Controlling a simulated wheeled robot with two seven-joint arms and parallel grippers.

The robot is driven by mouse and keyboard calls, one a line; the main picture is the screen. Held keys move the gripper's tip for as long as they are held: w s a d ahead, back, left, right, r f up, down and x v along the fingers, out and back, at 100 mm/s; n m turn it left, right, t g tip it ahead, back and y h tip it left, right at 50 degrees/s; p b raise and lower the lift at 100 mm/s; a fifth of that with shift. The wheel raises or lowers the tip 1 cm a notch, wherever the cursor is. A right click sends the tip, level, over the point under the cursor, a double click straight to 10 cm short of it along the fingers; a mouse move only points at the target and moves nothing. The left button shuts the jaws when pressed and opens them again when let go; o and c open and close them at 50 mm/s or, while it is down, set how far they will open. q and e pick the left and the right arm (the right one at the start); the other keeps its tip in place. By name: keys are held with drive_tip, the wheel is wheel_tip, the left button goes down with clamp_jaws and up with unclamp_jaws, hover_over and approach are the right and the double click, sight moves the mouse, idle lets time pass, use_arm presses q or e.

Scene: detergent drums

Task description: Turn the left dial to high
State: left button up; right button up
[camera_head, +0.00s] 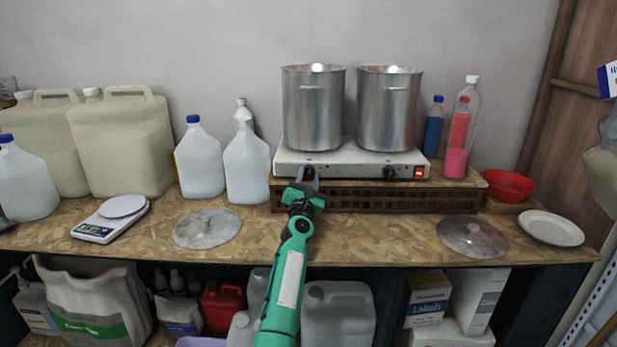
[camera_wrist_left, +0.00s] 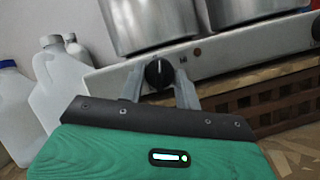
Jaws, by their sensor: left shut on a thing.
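The white two-burner hotplate (camera_head: 350,160) stands on a brown slatted crate, with a steel pot on each burner. Its left dial (camera_wrist_left: 159,73) is a black round knob with a light pointer mark near its top. The right dial (camera_head: 391,172) is a dark knob on the right of the front panel. My right gripper is in neither view.
Two steel pots (camera_head: 313,108) (camera_head: 388,108) stand on the burners. A glowing red switch (camera_head: 419,172) is at the hotplate's right end. Plastic jugs (camera_head: 247,165) stand to the left. Flat lids (camera_head: 207,229) (camera_head: 471,237) lie on the tabletop, which is clear in front of the crate (camera_head: 440,200).

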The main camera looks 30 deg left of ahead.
use_arm(q)
drive_tip(key=m, duration=0.1)
drive_tip(key=m+h+p, duration=0.1)
drive_tip(key=shift+s+a+r+m, duration=0.1)
drive_tip(key=shift+a+r+m, duration=0.05)
drive_tip(key=shift+m, duration=0.25)
drive_tip(key=shift+m+h+p, duration=0.6)
drive_tip(key=shift+m+h, duration=0.1)
drive_tip(key=shift+m, duration=0.5)
drive_tip(key=m+h+p, duration=0.1)
drive_tip(key=m+p, duration=0.1)
drive_tip(key=m+h+p, duration=0.1)
drive_tip(key=m, duration=0.2)
drive_tip(key=shift+a+r+p, duration=0.1)
drive_tip(key=shift+r+p, duration=0.1)
drive_tip(key=shift+p, duration=0.15)
drive_tip(key=shift+s+f+m+g+h+p, duration=0.1)
drive_tip(key=shift+m+g+h+p, duration=0.5)
drive_tip(key=shift+m+p, duration=0.95)
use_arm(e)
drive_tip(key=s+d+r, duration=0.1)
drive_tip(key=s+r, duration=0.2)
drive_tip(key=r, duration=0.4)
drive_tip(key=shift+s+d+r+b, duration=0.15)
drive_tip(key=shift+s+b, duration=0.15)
use_arm(q)
drive_tip(key=shift+m, duration=0.35)
drive_tip(key=o, duration=1)
drive_tip(key=shift+c, duration=0.2)
